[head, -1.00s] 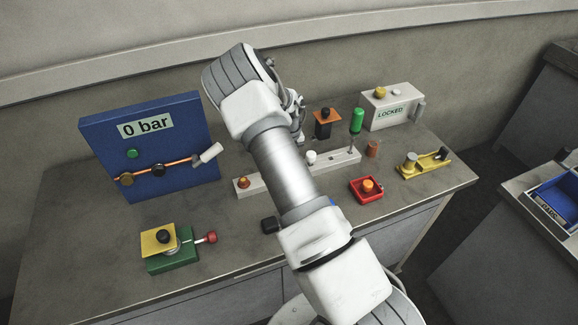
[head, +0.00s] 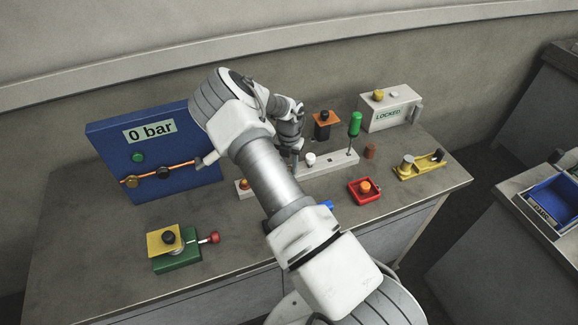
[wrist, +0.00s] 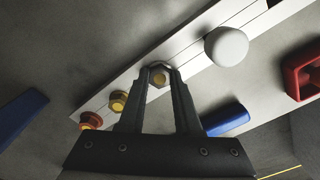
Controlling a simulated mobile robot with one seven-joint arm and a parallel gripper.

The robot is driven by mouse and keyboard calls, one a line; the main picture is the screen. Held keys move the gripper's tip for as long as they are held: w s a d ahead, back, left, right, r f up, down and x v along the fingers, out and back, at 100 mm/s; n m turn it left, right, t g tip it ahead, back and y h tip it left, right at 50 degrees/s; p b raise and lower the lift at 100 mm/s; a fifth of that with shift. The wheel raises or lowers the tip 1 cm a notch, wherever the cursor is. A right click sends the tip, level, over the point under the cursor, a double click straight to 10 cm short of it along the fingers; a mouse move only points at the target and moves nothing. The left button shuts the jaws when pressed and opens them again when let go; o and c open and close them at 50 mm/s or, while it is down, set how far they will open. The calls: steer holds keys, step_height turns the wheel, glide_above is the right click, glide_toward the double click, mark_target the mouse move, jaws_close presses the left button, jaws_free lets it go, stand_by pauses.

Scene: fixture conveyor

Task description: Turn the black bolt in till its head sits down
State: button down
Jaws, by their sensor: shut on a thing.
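A white bar (head: 335,166) lies along the middle of the bench. It also shows in the wrist view (wrist: 192,65), with several fittings along it. My gripper (wrist: 160,80) points down at the bar, its fingers closed on both sides of a hex bolt head (wrist: 158,77). The head has a dark rim and a yellowish centre, so I cannot be sure it is the black bolt. Its shank and any gap under the head are hidden. In the head view my gripper (head: 294,152) is small and partly blocked by my arm.
A brass fitting (wrist: 118,99) and an orange-red knob (wrist: 91,120) sit left of the fingers, a white knob (wrist: 227,46) to the right. A blue cylinder (wrist: 225,119) lies near the right finger. A blue gauge board (head: 180,115) stands left; a red tray (head: 352,191) lies right.

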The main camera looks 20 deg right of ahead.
steer(key=shift+s+m+p, duration=0.3)
steer(key=shift+p, duration=0.5)
steer(key=shift+w+f+p, duration=0.15)
steer(key=shift+p, duration=0.15)
steer(key=c, duration=0.5)
jaws_free()
steer(key=shift+w, duration=0.1)
steer(key=shift+n+b, duration=0.9)
steer(key=shift+n, duration=0.1)
steer(key=shift+w+n+b, duration=0.1)
steer(key=shift+n+b, duration=0.5)
steer(key=shift+n, duration=1.2)
